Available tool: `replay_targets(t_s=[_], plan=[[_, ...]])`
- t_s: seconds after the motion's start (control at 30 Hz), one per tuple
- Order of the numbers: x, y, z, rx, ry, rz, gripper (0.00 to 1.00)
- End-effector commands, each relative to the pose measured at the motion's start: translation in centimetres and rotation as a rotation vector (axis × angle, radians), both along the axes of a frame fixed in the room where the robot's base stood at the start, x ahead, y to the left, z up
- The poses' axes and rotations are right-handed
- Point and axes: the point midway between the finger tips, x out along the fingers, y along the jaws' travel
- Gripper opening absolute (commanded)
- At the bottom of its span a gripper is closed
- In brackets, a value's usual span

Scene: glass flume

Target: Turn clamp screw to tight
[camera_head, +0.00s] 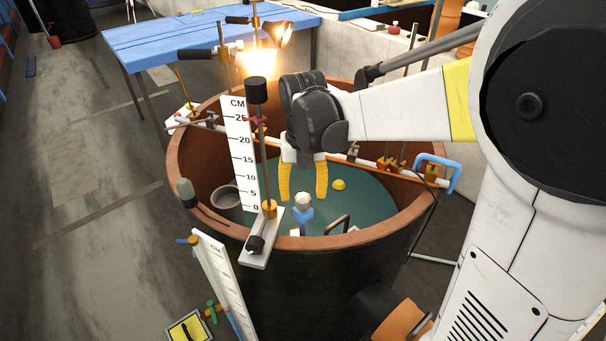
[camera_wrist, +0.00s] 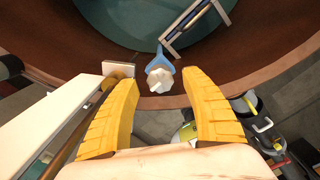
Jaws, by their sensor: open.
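A white faceted knob (camera_head: 303,200) on a blue clamp piece (camera_head: 301,214) sits at the near rim of the round brown tank (camera_head: 190,135); it looks like the clamp screw. My gripper (camera_head: 303,192) has its yellow fingers pointing down and spread apart, just above and around the knob in the picture. In the wrist view the knob (camera_wrist: 159,79) shows between the two fingertips (camera_wrist: 160,76), with a gap on each side. No contact is visible. The knob's turn angle cannot be told.
A white centimetre scale (camera_head: 242,150) on a rod with a brass clamp (camera_head: 269,208) stands close to the left of my gripper. A lit lamp (camera_head: 279,34) hangs above. A white rail with clamps (camera_head: 385,162) crosses the tank behind. A blue table (camera_head: 180,42) stands at the back.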

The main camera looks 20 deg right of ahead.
Motion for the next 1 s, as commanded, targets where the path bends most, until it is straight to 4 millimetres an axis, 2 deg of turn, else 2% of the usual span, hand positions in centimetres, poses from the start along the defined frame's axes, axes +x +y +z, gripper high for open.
replay_targets(t_s=[0.2, 0.4, 0.57, 0.87, 1.0], plan=[[0.0, 0.0, 5.1, 0.000, 0.000, 0.000, 0.55], [0.0, 0.0, 8.5, 0.000, 0.000, 0.000, 0.55], [0.0, 0.0, 9.6, 0.000, 0.000, 0.000, 0.55], [-0.1, 0.0, 9.7, 0.000, -0.001, -0.002, 0.55], [-0.7, 0.0, 9.2, 0.001, -0.023, -0.110, 0.55]])
